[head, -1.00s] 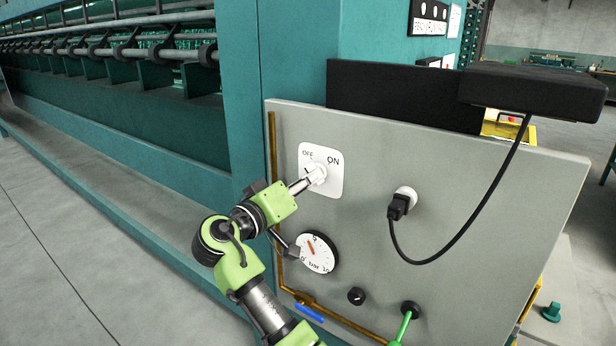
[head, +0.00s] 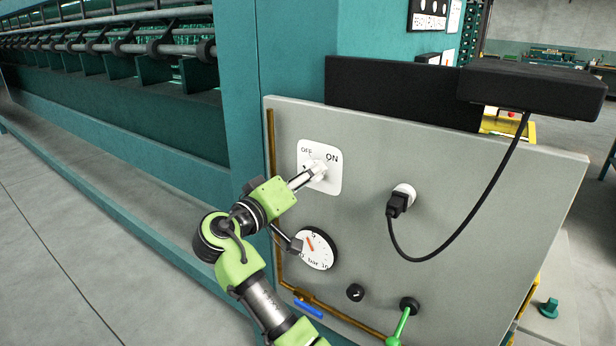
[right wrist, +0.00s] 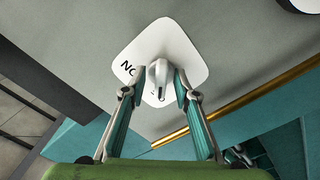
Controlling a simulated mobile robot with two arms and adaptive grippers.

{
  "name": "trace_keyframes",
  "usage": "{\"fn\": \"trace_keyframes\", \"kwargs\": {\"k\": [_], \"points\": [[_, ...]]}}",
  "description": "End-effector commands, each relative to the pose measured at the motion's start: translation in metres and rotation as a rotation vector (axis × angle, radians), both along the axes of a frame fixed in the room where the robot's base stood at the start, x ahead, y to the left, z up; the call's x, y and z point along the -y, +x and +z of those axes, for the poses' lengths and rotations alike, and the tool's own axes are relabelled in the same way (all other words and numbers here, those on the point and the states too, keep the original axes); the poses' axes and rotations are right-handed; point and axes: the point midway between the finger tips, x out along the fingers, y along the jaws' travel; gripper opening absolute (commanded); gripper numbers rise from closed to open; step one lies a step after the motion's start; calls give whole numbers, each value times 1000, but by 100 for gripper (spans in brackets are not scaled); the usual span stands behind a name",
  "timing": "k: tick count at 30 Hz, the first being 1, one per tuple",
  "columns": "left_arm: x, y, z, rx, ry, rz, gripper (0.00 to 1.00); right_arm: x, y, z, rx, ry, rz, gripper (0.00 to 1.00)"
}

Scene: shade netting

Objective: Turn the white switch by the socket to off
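The white switch (head: 316,167) is a knob on a square white plate marked OFF and ON, on the upper left of a grey panel (head: 450,220). My right gripper (head: 312,173) reaches it from the lower left. The fingers partly hide the knob in the head view. The socket (head: 405,191) is right of the switch, with a black plug and cable in it. My left gripper is out of view.
A round gauge (head: 319,249) sits just below the switch, close to my right arm. A black knob (head: 355,292), a green lever (head: 405,315) and a blue handle (head: 308,309) are lower down. A black box (head: 400,94) rises behind the panel. Floor is clear at left.

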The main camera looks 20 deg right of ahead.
Motion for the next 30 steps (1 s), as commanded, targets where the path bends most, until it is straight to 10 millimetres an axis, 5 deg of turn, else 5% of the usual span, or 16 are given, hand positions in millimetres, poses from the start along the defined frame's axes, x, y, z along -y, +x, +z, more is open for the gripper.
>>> {"fn": "trace_keyframes", "kwargs": {"k": [8, 21, 30], "points": [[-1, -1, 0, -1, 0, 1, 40, -1, 0, 4, 0, 3, 0, 28], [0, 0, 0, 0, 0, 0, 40, 0, 0, 83, 5, 2, -1, 28], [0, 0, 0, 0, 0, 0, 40, 1, 1, 100, -1, 2, -1, 28]]}}
